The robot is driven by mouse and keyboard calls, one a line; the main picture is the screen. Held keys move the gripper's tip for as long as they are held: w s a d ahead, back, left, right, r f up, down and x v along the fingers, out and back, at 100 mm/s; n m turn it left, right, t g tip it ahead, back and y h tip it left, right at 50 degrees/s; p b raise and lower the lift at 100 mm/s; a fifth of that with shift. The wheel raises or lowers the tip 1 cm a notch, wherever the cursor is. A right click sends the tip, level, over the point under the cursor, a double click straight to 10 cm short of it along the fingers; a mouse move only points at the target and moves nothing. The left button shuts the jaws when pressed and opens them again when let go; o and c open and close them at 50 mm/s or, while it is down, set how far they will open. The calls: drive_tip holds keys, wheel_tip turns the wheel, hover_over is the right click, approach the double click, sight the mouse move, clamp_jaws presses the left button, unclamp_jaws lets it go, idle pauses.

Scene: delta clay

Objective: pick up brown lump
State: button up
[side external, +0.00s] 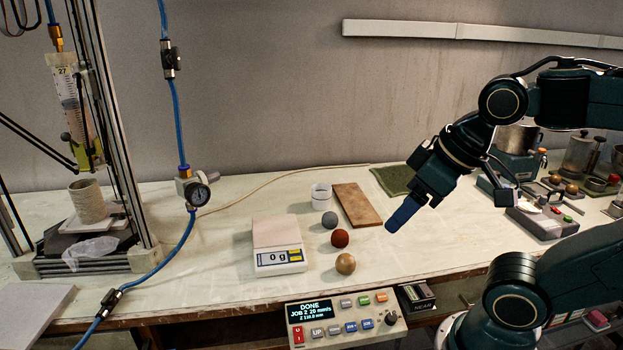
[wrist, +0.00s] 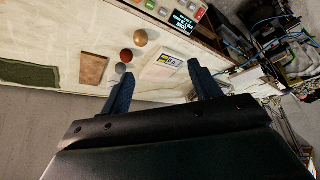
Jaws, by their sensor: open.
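Three round lumps lie in a row on the pale bench, right of the scale. The nearest is light tan-brown (side external: 346,263), the middle one is dark reddish brown (side external: 340,238), and the farthest is grey (side external: 329,220). In the wrist view the tan-brown lump (wrist: 141,38), the reddish-brown lump (wrist: 126,55) and the grey lump (wrist: 120,68) show beyond my fingers. My gripper (side external: 392,227) is above the bench, to the right of the lumps and apart from them. In the wrist view my gripper (wrist: 160,72) is open, with nothing between its two blue fingers.
The white scale (side external: 276,232) reads 0 g. A white cup (side external: 321,197), a brown board (side external: 357,204) and a green cloth (side external: 393,180) lie behind the lumps. A control box (side external: 345,316) is at the front edge.

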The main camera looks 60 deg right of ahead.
drive_tip(key=shift+o, duration=0.4)
drive_tip(key=shift+w, duration=0.1)
drive_tip(key=n+g, duration=0.6)
drive_tip(key=n, duration=1.3)
hover_over(340, 232)
wheel_tip(340, 232, down, 7)
drive_tip(key=shift+w+f, duration=0.1)
drive_tip(key=shift+f, duration=0.05)
drive_tip(key=shift+f, duration=4.35)
drive_tip(key=shift+f, duration=0.1)
